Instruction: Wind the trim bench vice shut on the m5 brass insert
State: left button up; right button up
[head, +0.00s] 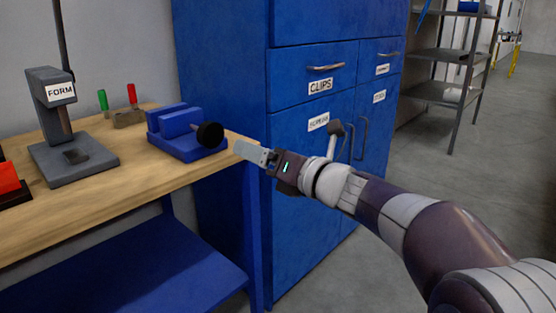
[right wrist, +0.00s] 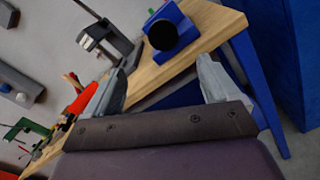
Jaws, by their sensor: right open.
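The blue bench vice (head: 180,146) sits at the right end of the wooden bench, with its round black handle knob (head: 210,135) facing my right arm. My right gripper (head: 244,150) is just off the bench's right end, a short gap from the knob and not touching it. In the right wrist view the gripper (right wrist: 162,66) is open and empty, with the black knob (right wrist: 162,35) and the vice (right wrist: 186,29) beyond its fingertips. I cannot make out a brass insert in either view. My left gripper is not in view.
A grey press labelled FORM (head: 60,120) stands on the wooden bench (head: 130,183). Red- and green-handled tools (head: 125,116) stand behind it, and a red object (head: 8,180) is at the left edge. A blue cabinet (head: 300,130) rises behind my right gripper. Floor to the right is clear.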

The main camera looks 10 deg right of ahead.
jog(key=p+v, duration=0.1)
jog(key=v, duration=1)
jog(key=shift+s+d, duration=0.25)
jog(key=shift+s, duration=0.05)
